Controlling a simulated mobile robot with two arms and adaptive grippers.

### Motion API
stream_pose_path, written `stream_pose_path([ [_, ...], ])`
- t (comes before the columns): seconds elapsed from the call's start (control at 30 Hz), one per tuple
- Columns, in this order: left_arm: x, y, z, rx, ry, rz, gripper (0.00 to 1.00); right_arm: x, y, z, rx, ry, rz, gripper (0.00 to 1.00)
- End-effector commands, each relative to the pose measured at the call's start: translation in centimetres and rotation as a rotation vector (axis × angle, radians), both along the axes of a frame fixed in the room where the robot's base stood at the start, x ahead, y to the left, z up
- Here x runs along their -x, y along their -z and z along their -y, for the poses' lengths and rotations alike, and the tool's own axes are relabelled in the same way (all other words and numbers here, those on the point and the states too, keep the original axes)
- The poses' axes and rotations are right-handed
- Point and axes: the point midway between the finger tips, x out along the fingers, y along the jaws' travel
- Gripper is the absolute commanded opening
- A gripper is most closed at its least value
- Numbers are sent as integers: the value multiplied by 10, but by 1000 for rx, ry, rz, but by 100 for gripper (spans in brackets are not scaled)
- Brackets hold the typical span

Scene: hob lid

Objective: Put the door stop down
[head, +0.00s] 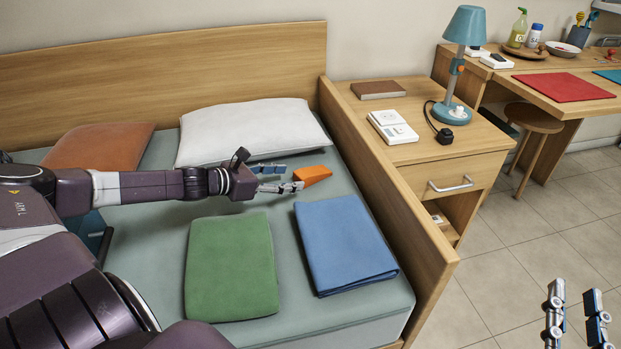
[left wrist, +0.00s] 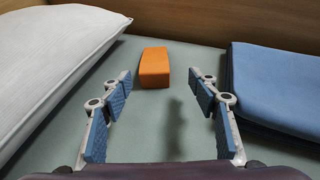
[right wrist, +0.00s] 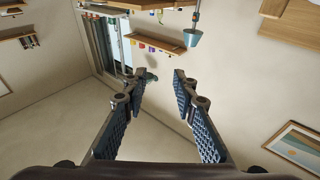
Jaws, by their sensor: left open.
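The orange door stop (head: 313,175) is a small wedge on the bed sheet, between the white pillow and the blue folded cloth. It also shows in the left wrist view (left wrist: 154,68), just beyond the fingertips and between their lines. My left gripper (head: 284,180) is open and empty, with a visible gap to the door stop in the left wrist view. My right gripper (head: 577,308) is at the lower right of the head view, over the floor. Its fingers are apart with nothing between them in the right wrist view (right wrist: 160,88).
On the bed are a white pillow (head: 250,131), an orange-brown pillow (head: 100,148), a green folded cloth (head: 231,265) and a blue folded cloth (head: 345,246). A wooden side board (head: 385,195) borders the bed. Beyond it stands a nightstand (head: 445,150) with a lamp (head: 464,30).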

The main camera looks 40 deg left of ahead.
Motion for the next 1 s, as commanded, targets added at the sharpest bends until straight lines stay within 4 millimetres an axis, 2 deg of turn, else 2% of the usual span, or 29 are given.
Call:
stream_pose_path([
  [0.2, -11, 4, 2, 1, -2, 5, 55, 14, -43, -2, -58, -13, 211, 26],
  [0.4, -16, 5, 2, 1, -5, 3, 55, 27, -69, -2, -93, -19, 334, 26],
  [0.67, -20, 6, 2, 3, -6, 3, 55, 28, -70, -2, -94, -19, 335, 26],
  [1.0, -38, 12, 3, 3, -6, 5, 55, 26, -68, -2, -90, -19, 322, 26],
])
